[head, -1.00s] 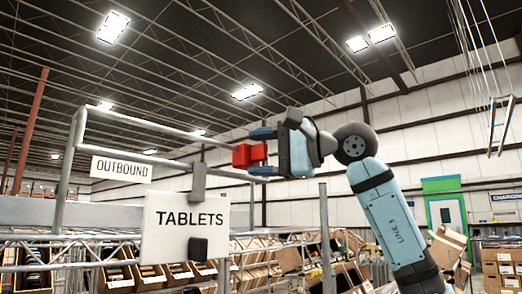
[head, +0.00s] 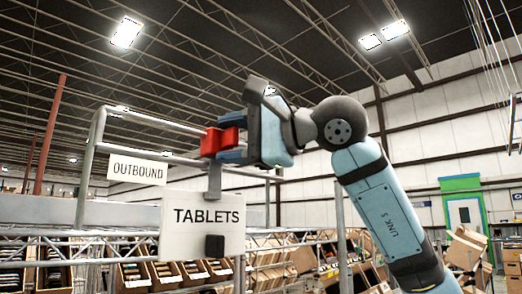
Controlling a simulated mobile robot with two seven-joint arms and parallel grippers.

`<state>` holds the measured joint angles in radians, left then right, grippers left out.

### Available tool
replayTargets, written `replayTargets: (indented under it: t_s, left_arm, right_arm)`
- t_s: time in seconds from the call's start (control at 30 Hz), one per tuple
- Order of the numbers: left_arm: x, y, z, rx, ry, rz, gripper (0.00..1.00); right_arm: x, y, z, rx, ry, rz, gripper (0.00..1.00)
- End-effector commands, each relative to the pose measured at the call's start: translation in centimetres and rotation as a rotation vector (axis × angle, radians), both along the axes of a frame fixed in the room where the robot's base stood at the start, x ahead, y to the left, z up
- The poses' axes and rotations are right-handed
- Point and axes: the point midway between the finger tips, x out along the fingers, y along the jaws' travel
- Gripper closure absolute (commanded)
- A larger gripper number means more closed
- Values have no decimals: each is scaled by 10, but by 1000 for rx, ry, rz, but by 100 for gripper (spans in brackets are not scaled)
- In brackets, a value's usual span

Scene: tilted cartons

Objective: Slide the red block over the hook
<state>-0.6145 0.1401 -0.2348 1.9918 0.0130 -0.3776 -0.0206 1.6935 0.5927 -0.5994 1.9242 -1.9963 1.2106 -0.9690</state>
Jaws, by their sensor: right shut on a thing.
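The red block (head: 221,141) is held between the dark blue fingers of my right gripper (head: 231,140), which is shut on it. The hook is a grey metal bar frame; its upper prong (head: 150,120) runs from the upright post at left towards the block. The prong disappears at the block's left side, and its free end is hidden. I cannot tell whether the block is around the prong or in front of it. My left gripper is not in view.
The lower bar (head: 125,151) runs below the block, close to the gripper. A TABLETS sign (head: 201,240) hangs under it on a grey clip, and an OUTBOUND sign (head: 137,170) is at left. Shelves with tilted cartons (head: 133,275) stand behind. Space above the block is open.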

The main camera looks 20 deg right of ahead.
Motion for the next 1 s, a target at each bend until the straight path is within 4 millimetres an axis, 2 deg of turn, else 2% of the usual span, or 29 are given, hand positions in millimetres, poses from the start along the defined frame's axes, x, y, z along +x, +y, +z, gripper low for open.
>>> replayTargets:
  t_s: [0.03, 0.4, 0.43, 0.47, 1.0]
  left_arm:
    - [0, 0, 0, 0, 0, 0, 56]
    - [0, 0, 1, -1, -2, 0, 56]
    - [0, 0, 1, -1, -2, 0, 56]
    - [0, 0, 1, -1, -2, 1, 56]
    - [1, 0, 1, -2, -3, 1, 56]
  right_arm:
    - [-5, 4, 7, 9, -16, 0, 94]
    - [-6, 9, 9, 12, -16, -2, 95]
    - [-6, 8, 9, 12, -16, -2, 45]
    - [-6, 8, 9, 11, -15, -2, 40]
    - [-5, 10, 4, 5, -8, -1, 40]
